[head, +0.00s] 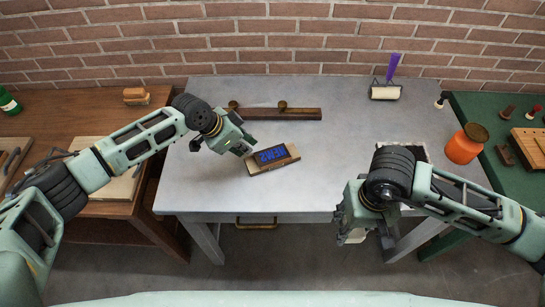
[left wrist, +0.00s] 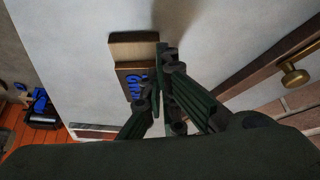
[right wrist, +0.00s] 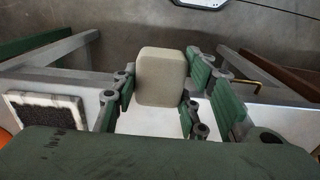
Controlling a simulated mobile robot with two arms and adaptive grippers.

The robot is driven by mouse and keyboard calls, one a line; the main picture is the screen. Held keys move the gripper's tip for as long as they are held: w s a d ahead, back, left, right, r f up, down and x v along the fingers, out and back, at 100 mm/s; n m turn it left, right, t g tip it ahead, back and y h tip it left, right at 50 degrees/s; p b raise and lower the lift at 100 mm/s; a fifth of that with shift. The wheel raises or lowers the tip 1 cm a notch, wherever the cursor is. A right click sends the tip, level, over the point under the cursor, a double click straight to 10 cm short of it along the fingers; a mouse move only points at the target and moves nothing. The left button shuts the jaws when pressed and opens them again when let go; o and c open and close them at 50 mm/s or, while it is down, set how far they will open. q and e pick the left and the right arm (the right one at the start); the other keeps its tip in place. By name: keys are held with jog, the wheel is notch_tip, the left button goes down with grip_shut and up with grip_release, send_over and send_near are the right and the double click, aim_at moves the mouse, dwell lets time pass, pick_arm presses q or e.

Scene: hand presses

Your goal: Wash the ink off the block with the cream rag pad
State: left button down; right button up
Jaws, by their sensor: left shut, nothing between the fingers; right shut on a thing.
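The block (head: 272,157) lies on the grey table, its top covered in blue ink with raised letters and pale wood showing at its ends. My left gripper (head: 246,148) is shut and empty at the block's left end. In the left wrist view its fingers cover part of the block (left wrist: 133,72), and I cannot tell whether they touch it. My right gripper (head: 349,231) is shut on the cream rag pad (right wrist: 160,76), held off the table's front edge, well right of the block. The pad (head: 356,236) is partly hidden by the gripper in the head view.
A wooden bar with brass knobs (head: 268,114) lies behind the block. A purple-handled roller (head: 386,91) stands at the back. A white-framed dark pad (right wrist: 48,116) is by my right arm, near an orange jar (head: 463,148). The table (head: 330,180) is clear between block and right arm.

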pick_arm(q)
jog(key=shift+f+b, duration=0.75)
jog(key=shift+f, duration=0.35)
pick_arm(e)
jog(key=shift+f, duration=0.7)
jog(key=shift+r, duration=0.1)
